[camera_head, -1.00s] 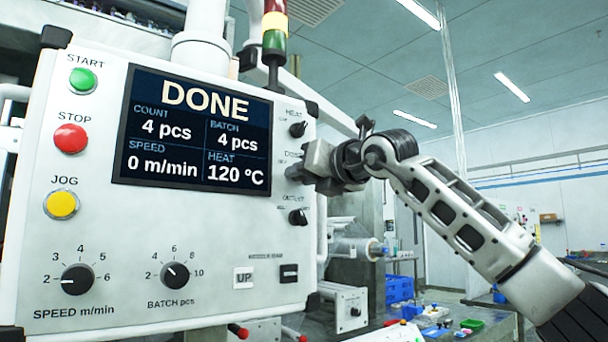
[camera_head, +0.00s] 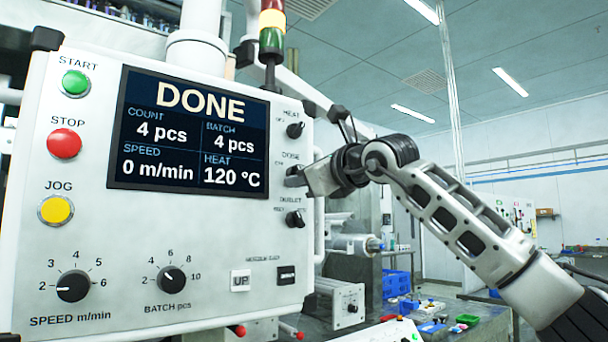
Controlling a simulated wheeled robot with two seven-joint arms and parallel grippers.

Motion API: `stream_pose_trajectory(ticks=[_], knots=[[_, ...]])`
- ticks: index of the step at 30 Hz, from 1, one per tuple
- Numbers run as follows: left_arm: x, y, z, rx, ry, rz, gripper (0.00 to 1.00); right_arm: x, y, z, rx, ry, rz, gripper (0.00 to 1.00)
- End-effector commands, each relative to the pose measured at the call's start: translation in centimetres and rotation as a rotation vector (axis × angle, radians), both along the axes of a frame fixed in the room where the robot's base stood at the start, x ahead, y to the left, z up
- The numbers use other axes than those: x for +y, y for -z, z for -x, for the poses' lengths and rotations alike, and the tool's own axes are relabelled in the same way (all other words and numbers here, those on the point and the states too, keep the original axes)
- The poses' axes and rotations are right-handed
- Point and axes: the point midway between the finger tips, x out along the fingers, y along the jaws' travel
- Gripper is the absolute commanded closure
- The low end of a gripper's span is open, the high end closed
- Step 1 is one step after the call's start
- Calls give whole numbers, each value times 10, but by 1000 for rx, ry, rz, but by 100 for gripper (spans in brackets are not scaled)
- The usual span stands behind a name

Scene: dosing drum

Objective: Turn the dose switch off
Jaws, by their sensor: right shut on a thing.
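The white control panel (camera_head: 200,220) fills the left half of the head view. The dose switch (camera_head: 293,177) is the middle of the dark knobs on the panel's right side, under the label DOSE. My right gripper (camera_head: 304,178) comes in from the right and is shut on the dose switch. Its jaws hide part of the knob and the label text beside it, so the switch's angle is hard to read. My left gripper is not in view.
The heat knob (camera_head: 295,130) sits just above and the outlet knob (camera_head: 294,219) just below. The display (camera_head: 188,130) reads DONE, 4 pcs, 0 m/min, 120 °C. Start (camera_head: 75,83), stop (camera_head: 65,144) and jog (camera_head: 56,210) buttons line the left side.

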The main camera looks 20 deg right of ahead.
Motion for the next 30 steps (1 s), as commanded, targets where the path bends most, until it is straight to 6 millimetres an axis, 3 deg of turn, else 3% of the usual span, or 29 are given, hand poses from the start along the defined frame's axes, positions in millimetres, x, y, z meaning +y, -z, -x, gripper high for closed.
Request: stream_pose_trajectory(ticks=[18, 19, 21, 30], knots=[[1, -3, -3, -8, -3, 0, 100, 0, -1, 0, -17, 0, 42, 94], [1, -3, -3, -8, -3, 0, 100, 0, -1, 0, -17, 0, 42, 66], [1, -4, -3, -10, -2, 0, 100, 0, -1, 0, -17, 0, 42, 50], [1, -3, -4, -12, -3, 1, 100, -1, 0, 1, -16, -1, 40, 50]])
